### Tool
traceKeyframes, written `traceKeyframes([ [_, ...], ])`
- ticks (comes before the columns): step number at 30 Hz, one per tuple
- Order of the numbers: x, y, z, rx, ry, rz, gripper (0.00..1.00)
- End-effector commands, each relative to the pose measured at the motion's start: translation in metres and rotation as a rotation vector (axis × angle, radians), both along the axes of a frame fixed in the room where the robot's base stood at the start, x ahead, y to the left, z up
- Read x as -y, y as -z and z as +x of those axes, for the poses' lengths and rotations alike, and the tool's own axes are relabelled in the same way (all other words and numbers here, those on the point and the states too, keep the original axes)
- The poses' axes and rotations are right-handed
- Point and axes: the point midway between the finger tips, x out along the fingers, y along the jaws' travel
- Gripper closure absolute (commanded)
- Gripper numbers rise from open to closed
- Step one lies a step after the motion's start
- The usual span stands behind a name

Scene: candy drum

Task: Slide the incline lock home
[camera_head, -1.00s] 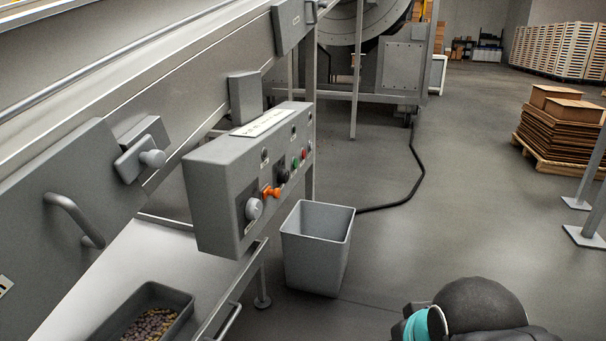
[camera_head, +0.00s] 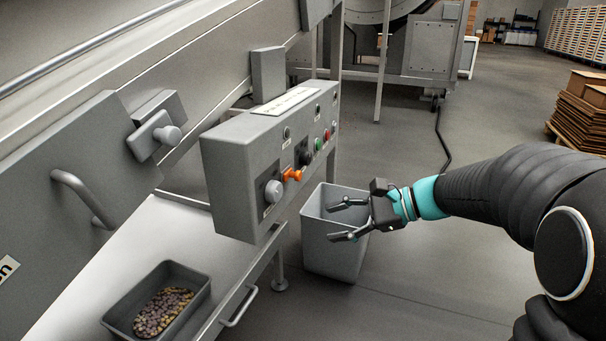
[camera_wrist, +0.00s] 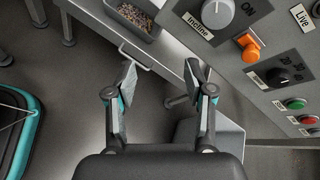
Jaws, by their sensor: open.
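The grey control box (camera_head: 240,175) hangs on the side of the inclined conveyor. A grey knob labelled "Incline" (camera_wrist: 212,12) and a small orange piece (camera_wrist: 249,45) sit side by side on its face. The knob (camera_head: 273,191) and the orange piece (camera_head: 292,175) also show in the head view. I cannot tell whether the orange piece is the lock. A grey block with a round knob (camera_head: 158,137) is on the conveyor side, left of the box. My gripper (camera_head: 334,221) is open and empty, right of the box and in front of a grey bin.
The grey bin (camera_head: 335,255) stands on the floor below the box. A dark tray of candies (camera_head: 195,300) lies on the table at lower left. Black, green and red controls (camera_wrist: 293,104) continue along the panel.

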Motion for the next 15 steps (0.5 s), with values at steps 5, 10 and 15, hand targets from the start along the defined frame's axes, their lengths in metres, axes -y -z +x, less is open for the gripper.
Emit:
traceKeyframes([
  [5,0.017,-0.002,0.066,-0.126,0.126,0.274,0.47],
  [10,0.035,-0.005,0.103,-0.186,0.196,0.443,0.47],
  [15,0.041,-0.006,0.118,-0.205,0.221,0.509,0.47],
])
